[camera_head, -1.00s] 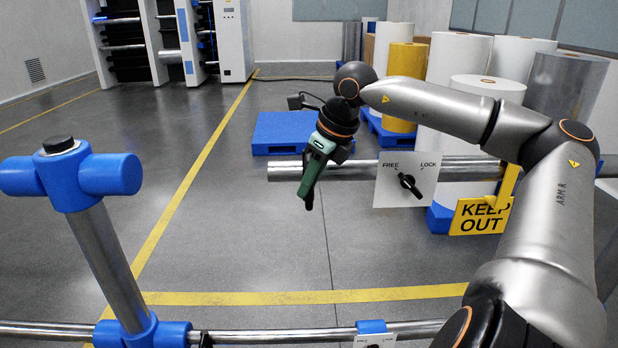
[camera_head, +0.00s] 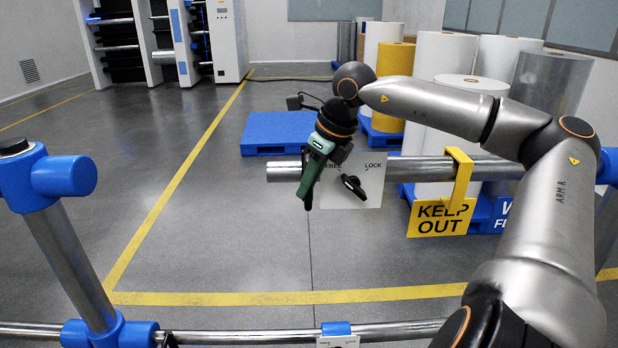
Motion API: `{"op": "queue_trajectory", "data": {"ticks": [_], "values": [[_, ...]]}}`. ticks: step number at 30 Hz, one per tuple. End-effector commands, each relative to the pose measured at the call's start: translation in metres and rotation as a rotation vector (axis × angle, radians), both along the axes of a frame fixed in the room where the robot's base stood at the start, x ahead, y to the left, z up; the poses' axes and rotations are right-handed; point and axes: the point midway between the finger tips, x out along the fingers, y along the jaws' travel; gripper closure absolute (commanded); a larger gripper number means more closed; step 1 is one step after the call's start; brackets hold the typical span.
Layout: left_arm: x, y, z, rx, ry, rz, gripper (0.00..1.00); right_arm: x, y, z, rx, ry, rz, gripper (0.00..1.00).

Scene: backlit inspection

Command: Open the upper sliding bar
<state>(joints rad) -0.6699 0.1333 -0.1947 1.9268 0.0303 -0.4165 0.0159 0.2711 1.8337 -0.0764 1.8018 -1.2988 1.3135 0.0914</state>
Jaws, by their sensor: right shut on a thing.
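The upper sliding bar (camera_head: 420,170) is a thick silver tube running across the right half of the view. Its free left end stands well apart from the blue fitting (camera_head: 64,175) on the left post. My right gripper (camera_head: 308,193), green and black, is shut on the bar near that free end; the gripper hides part of the tube. Just right of it, a white FREE/LOCK plate (camera_head: 334,197) carries a black knob (camera_head: 353,188), slanting from upper left to lower right. My left gripper is not in view.
A yellow KEEP OUT sign (camera_head: 440,218) hangs by its hook at the bar. A lower silver rail (camera_head: 250,335) crosses the bottom. A blue pallet (camera_head: 278,133) and several large rolls (camera_head: 440,62) stand behind. The floor between post and bar end is clear.

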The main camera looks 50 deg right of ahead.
Motion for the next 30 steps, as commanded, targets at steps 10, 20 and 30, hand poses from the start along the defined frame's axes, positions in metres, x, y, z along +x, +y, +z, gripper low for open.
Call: {"op": "queue_trajectory", "data": {"ticks": [10, 20, 30], "values": [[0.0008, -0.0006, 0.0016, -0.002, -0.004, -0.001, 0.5, 0.0003, -0.0001, 0.0001, 0.0, -0.001, 0.0, 1.0], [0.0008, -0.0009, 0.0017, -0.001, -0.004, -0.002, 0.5, 0.0002, 0.0, 0.0002, 0.0, -0.001, 0.0, 0.51], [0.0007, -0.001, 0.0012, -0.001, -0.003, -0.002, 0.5, -0.0013, -0.0006, 0.0052, -0.001, -0.003, -0.001, 0.51]]}}
